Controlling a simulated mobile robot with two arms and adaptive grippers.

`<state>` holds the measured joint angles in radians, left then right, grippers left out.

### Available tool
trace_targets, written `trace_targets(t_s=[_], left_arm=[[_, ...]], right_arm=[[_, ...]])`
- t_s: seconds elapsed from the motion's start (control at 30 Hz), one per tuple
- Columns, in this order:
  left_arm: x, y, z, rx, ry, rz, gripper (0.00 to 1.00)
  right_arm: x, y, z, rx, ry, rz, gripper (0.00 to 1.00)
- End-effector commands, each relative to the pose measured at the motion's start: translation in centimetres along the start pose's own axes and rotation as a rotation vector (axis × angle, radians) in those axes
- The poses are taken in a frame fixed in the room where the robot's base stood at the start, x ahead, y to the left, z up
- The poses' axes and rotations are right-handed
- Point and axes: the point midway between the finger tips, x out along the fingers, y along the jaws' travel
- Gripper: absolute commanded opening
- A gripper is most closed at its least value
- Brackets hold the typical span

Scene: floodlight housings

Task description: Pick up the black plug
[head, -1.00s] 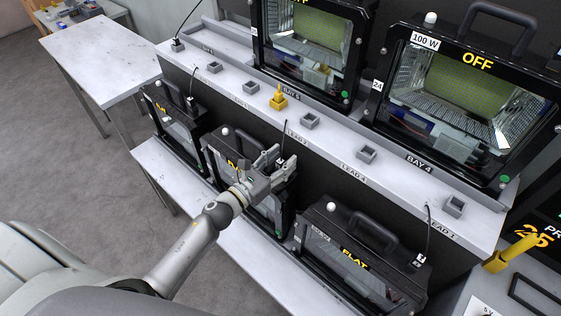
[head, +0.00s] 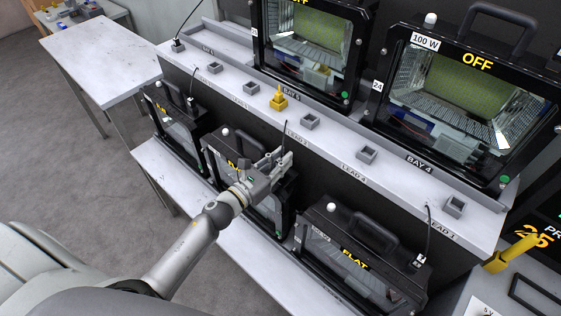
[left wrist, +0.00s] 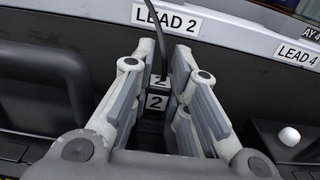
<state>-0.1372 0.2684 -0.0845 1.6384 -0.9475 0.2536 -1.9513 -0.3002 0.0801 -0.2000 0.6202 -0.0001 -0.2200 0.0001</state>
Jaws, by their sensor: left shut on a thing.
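The black plug (left wrist: 160,80) stands upright between my left fingers in the left wrist view, with a white "2" tag on it and a black cord rising from its top. A second "2" tag shows just below it. My left gripper (head: 280,158) is shut on the plug at the top of the middle lower floodlight housing (head: 213,153); in the head view the fingers hide most of the plug. I cannot tell whether the plug is still seated. My right gripper is not in view.
The white ledge (head: 335,165) behind carries several grey sockets and a yellow stepped piece (head: 278,98). Another housing marked FLAT (head: 325,250) stands to the right, with its own corded plug. Lit housings marked OFF (head: 470,85) stand above.

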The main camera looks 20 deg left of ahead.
Motion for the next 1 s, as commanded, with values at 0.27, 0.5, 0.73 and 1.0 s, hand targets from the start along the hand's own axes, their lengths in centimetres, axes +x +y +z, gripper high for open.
trace_targets(t_s=[0.27, 0.5, 0.73, 1.0], left_arm=[[0.0, 0.0, 2.9, 0.007, -0.002, -0.004, 0.00], [-2.6, -2.2, 6.8, 0.004, 0.000, -0.005, 0.00], [-5.7, -4.8, 9.6, -0.001, 0.001, -0.004, 0.00], [-9.0, -7.6, 11.5, 0.000, 0.001, -0.003, 0.00]], right_arm=[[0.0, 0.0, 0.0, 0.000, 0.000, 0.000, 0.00], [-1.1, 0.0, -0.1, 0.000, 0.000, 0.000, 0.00], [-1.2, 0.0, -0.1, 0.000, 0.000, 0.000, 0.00], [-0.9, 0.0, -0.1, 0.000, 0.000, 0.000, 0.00]])
